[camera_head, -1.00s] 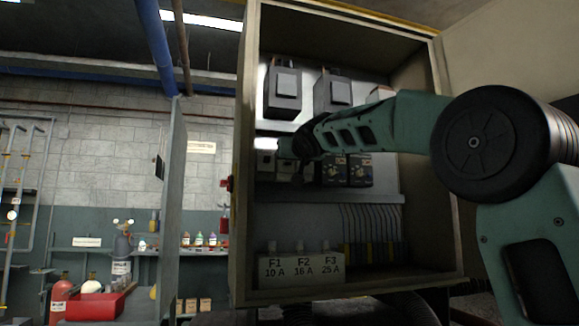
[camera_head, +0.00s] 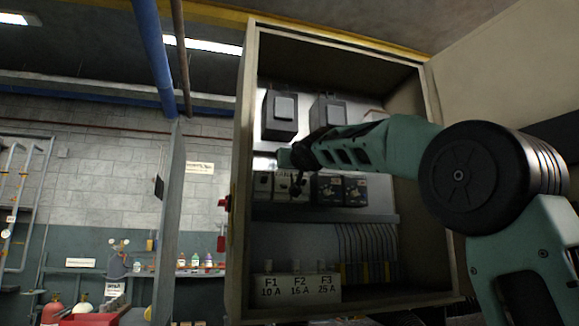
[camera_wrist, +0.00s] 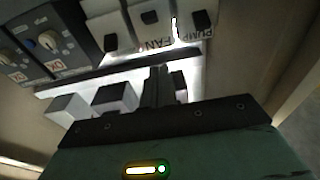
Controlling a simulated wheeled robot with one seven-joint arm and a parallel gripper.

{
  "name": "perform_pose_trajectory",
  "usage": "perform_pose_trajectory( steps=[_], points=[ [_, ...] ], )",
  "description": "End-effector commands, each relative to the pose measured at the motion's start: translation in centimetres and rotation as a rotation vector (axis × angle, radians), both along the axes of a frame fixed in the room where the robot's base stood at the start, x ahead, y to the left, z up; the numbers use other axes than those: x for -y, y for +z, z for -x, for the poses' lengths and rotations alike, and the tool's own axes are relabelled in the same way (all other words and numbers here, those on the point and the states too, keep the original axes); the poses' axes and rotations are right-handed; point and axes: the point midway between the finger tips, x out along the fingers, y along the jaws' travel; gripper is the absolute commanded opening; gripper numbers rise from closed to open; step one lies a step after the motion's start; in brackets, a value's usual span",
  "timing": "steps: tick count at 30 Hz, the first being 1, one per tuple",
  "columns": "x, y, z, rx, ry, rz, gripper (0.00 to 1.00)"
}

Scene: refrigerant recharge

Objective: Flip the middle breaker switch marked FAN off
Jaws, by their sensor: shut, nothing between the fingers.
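The middle breaker marked FAN (camera_wrist: 146,20) shows in the wrist view, upper centre, with a dark switch on its pale body. The breaker marked PUMP (camera_wrist: 194,24) is to its right, and another pale breaker (camera_wrist: 107,32) is to its left. My gripper (camera_wrist: 160,82) is shut and empty, its fingers apart from the FAN label in the picture; I cannot tell the depth gap. Whether the FAN switch is on or off cannot be told.
The open cabinet (camera_head: 242,150) surrounds my arm, with its side walls close by. Dark dial units (camera_head: 327,188) stand right of the breakers. Two grey contactors (camera_head: 280,113) are above. A labelled fuse block (camera_head: 298,288) and wiring are below.

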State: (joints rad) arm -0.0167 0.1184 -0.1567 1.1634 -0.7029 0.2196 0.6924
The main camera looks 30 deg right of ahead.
Motion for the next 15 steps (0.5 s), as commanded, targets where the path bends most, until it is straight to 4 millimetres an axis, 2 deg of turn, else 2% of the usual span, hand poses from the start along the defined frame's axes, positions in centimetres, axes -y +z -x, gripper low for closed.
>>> perform_pose_trajectory(
  steps=[2,15],
  points=[
    [-0.5,-0.9,1.4,0.001,0.001,-0.001,0.00],
    [-2.3,-2.5,8.1,0.002,0.002,0.000,0.00]
  ],
)
